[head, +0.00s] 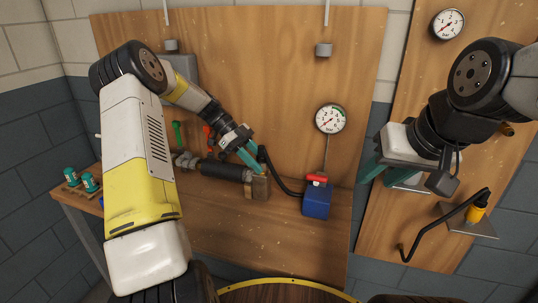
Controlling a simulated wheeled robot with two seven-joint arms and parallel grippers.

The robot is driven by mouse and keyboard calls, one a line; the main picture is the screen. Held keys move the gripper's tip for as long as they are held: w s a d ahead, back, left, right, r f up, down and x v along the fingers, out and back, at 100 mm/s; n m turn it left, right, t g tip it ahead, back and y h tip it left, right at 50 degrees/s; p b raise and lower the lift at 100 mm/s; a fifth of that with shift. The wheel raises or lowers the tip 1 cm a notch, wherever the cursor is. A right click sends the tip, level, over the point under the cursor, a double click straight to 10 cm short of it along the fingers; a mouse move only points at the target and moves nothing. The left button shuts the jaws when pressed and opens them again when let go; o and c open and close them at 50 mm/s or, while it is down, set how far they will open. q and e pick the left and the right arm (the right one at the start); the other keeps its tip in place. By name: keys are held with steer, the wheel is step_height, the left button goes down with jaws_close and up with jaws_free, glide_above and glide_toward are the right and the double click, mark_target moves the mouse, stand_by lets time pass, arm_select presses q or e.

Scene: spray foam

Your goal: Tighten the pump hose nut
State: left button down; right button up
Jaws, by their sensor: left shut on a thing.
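My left gripper (254,163) reaches down from the upper left. Its teal fingers are closed at the top of a brown block (258,189) at the right end of a black cylindrical pump (221,170). The pump hose nut is hidden between the fingertips, where the black hose (284,187) meets the pump. The hose curves right to a blue box (317,203) with a red valve handle (317,178). My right gripper (386,177) is at the right, its teal fingers apart and empty, away from the pump.
A pressure gauge (330,119) stands above the blue box, and another gauge (448,24) is at top right. A black bent lever with a yellow part (476,212) is at lower right. Teal-capped jars (80,180) stand at far left. A yellow-rimmed round thing (285,284) is at the bottom.

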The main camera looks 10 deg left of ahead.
arm_select(q)
steer(key=shift+m+g+y, duration=0.3)
steer(key=shift+m+g, duration=0.2)
steer(key=shift+m, duration=0.2)
steer(key=c, duration=0.9)
jaws_free()
steer(key=shift+o, duration=0.2)
